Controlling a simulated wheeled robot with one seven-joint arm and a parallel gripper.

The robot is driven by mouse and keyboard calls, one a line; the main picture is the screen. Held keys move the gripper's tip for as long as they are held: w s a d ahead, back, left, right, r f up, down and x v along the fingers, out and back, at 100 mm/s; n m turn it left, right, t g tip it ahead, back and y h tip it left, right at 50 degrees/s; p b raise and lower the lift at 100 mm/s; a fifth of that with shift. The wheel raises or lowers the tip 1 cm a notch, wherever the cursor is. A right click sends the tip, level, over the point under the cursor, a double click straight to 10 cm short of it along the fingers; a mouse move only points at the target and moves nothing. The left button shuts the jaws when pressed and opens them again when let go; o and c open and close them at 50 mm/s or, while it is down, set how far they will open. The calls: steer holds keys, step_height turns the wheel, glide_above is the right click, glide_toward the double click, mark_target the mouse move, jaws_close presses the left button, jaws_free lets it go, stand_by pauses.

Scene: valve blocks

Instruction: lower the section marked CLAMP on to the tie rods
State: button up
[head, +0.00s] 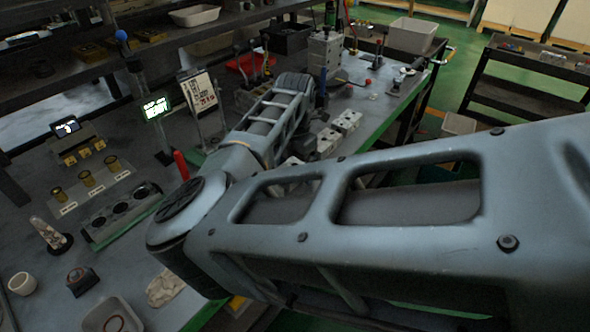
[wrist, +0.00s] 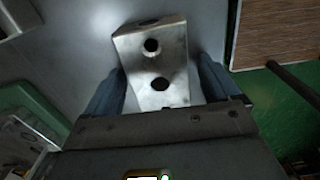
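In the wrist view a bare metal block (wrist: 148,62) with two dark holes sits between the two fingers of my gripper (wrist: 165,88). The fingers lie against its left and right sides with no clear gap, so the gripper looks shut on it. No CLAMP marking is readable on it. Pale blocks with holes (head: 345,121) stand on the bench just right of my forearm. A tall grey block assembly (head: 325,52) stands behind them. I cannot make out the tie rods in either view.

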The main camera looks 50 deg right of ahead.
steer(key=shift+r, duration=0.1)
steer(key=c, duration=1.3)
steer(key=shift+c, duration=0.2)
